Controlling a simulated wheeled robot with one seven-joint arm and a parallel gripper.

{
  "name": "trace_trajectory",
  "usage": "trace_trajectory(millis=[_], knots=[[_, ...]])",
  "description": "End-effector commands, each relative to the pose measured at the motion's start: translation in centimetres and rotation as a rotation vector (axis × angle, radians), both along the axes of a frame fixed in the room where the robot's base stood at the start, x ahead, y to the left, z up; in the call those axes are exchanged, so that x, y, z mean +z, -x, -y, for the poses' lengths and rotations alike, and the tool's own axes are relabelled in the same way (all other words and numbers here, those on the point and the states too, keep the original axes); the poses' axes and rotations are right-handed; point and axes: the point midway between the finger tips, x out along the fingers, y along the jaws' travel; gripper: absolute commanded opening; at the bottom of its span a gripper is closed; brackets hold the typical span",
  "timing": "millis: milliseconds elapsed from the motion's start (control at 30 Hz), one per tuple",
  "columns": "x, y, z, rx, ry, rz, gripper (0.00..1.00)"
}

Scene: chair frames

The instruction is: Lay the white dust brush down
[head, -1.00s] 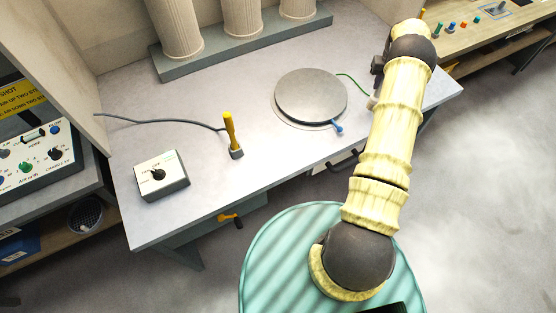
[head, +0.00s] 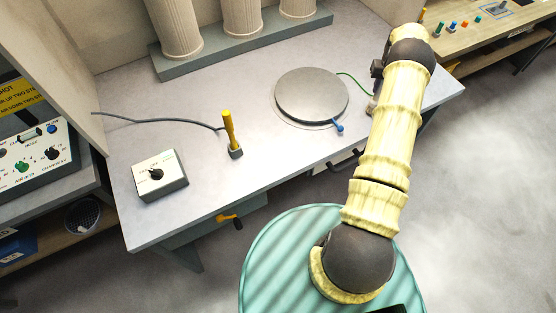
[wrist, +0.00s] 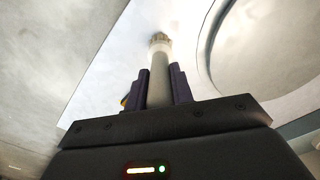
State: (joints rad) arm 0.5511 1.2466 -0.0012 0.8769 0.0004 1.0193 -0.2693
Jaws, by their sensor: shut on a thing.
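The white dust brush (wrist: 158,78) shows in the wrist view as a pale, slim handle with a wider, tan-grey end at the top. My gripper (wrist: 158,88) has its two dark fingers shut on it, one on each side. The brush points away from the wrist, over the light grey bench top (wrist: 115,70). I cannot tell whether its far end touches the bench. In the head view my forearm hides most of the gripper, at the bench's right part.
A round metal plate (head: 311,95) lies left of my arm, with a blue-ended lever and a green wire. A yellow-handled tool (head: 230,130) stands on the bench. A switch box (head: 160,175) sits near the front left. Fluted columns (head: 242,17) line the back.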

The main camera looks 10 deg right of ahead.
Motion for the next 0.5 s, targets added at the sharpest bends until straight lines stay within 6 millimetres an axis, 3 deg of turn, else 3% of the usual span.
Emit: trace_trajectory(millis=[500], knots=[[-1.3, 0.0, 0.0, 0.000, 0.000, 0.000, 0.00]])
